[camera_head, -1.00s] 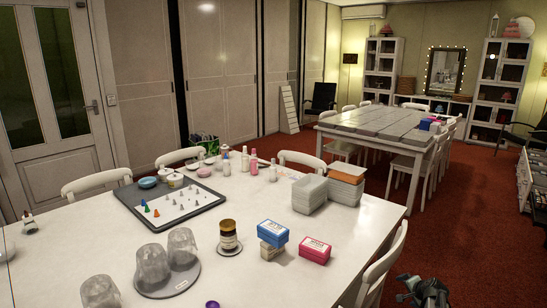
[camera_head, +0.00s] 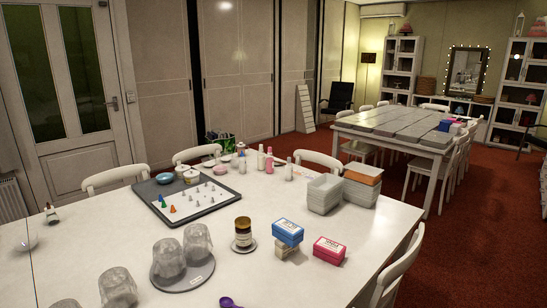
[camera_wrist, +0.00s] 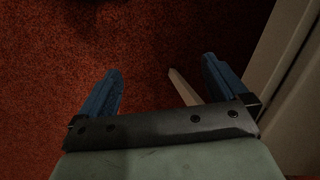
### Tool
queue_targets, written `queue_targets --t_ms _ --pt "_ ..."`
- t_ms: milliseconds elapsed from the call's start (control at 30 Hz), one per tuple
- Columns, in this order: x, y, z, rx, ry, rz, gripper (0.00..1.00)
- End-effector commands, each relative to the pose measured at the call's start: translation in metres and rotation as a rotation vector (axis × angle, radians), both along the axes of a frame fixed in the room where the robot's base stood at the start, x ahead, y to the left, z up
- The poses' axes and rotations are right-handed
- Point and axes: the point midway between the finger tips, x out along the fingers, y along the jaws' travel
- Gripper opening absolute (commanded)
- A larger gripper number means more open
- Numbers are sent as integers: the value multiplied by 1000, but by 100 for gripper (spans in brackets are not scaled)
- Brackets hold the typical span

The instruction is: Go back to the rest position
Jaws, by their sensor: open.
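My gripper (camera_wrist: 162,85) shows in the wrist view with its two blue fingers spread apart and nothing between them. It hangs over red carpet (camera_wrist: 150,40). A pale, narrow bar (camera_wrist: 184,88) lies beyond the fingers, near the right finger; I cannot tell what it is. My gripper is out of the head view.
A white table (camera_head: 330,200) fills the front of the head view. It bears a turntable (camera_head: 180,283) with wrapped cups, a game board tray, boxes and stacked containers. White chairs (camera_head: 118,176) stand around it. A pale panel (camera_wrist: 295,90) rises at right in the wrist view.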

Motion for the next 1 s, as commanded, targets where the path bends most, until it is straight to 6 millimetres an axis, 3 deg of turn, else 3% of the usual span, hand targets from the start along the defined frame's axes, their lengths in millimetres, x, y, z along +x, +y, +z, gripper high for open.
queue_targets --t_ms 33,200,400,500,1000 --pt "-29 11 -2 -3 47 52 100" --pt "-105 33 -9 -14 194 211 100" --pt "-165 41 -7 -28 314 343 100" --pt "-178 41 -6 -31 341 371 100" --pt "-178 41 -6 -31 341 371 100"
